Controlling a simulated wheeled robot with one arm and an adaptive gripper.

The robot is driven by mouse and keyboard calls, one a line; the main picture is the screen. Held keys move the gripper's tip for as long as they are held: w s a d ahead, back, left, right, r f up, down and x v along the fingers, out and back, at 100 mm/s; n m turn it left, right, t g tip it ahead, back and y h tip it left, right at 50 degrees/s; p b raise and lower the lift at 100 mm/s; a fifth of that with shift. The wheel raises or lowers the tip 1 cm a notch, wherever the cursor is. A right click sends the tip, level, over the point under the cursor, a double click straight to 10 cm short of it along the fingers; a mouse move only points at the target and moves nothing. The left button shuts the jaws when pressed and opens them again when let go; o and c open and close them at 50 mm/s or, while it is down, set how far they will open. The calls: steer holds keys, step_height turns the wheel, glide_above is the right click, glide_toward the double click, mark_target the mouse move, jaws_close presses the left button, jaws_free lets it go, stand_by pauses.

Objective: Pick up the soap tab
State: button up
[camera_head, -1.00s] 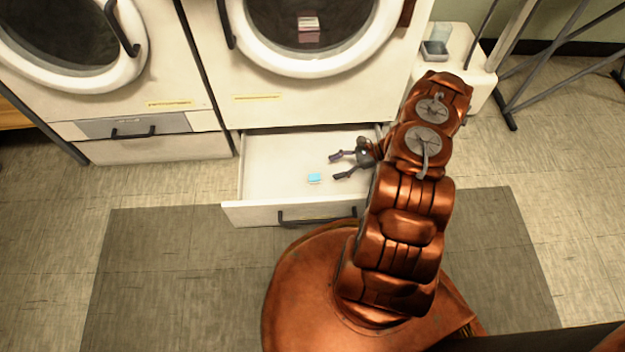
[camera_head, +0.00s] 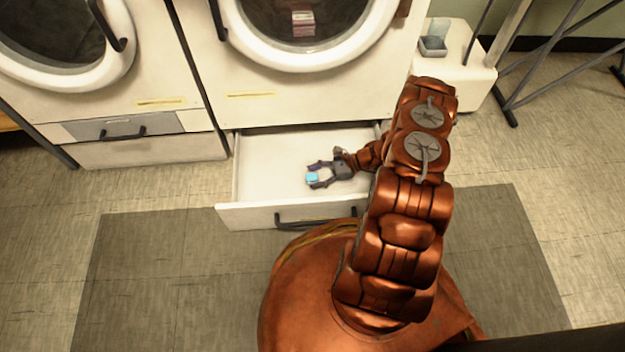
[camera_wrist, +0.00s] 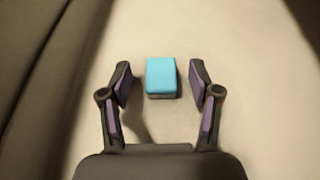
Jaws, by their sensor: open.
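The soap tab (camera_head: 312,177) is a small light-blue block lying in the open white drawer (camera_head: 262,172) under the right-hand machine. It also shows in the wrist view (camera_wrist: 161,77), with a clear gap to the finger on each side. My gripper (camera_head: 314,173) reaches into the drawer from the right, with its fingers around the tab in the head view. In the wrist view my gripper (camera_wrist: 160,80) is open, its purple-padded fingertips one on each side of the tab. Nothing is held between them.
The drawer's front panel (camera_head: 250,215) with its dark handle forms the near edge. The drawer's side walls are close to the gripper. A white stand (camera_head: 465,75) with a small grey tray (camera_head: 433,46) is at the right. The drawer's left part is empty.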

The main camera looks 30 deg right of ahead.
steer(key=shift+a, duration=0.15)
steer(key=c, duration=1)
